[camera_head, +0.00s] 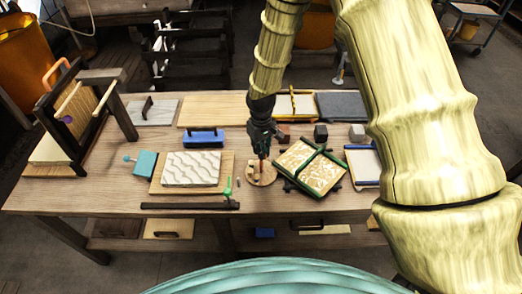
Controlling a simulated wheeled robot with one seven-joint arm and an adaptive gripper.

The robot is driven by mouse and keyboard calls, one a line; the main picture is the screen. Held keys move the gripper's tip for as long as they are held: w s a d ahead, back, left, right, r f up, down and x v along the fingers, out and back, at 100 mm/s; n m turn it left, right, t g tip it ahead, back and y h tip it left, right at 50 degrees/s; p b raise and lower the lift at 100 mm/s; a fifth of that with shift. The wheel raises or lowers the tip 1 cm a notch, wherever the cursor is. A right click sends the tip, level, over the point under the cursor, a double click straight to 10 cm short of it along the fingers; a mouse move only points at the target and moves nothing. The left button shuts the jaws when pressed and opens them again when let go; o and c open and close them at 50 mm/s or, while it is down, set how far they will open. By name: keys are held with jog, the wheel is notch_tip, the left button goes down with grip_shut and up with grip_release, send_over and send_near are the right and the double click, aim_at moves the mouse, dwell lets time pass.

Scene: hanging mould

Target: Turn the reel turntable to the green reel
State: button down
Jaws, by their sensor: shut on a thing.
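The reel turntable (270,179) is a small round wooden disc near the front middle of the table. Small pale pieces stand on it, and a thin red part shows under my gripper. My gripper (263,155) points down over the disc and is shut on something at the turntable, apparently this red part. The fingers and the arm hide much of the disc's back side. I cannot make out a green reel on it. A small green upright piece (228,188) stands just left of the disc, beside a dark bar.
A green-strapped mould (311,168) lies close on the right. A patterned white slab on a board (191,168) lies to the left. A blue block (205,137) and small dark blocks (321,132) lie behind. A wooden frame (80,115) stands at the far left.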

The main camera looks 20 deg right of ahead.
jog(key=n, duration=0.6)
jog(key=shift+n, duration=0.3)
jog(key=n, duration=0.6)
jog(key=shift+n, duration=0.4)
jog(key=c, duration=1.5)
grip_release()
notch_tip(320, 180, up, 12)
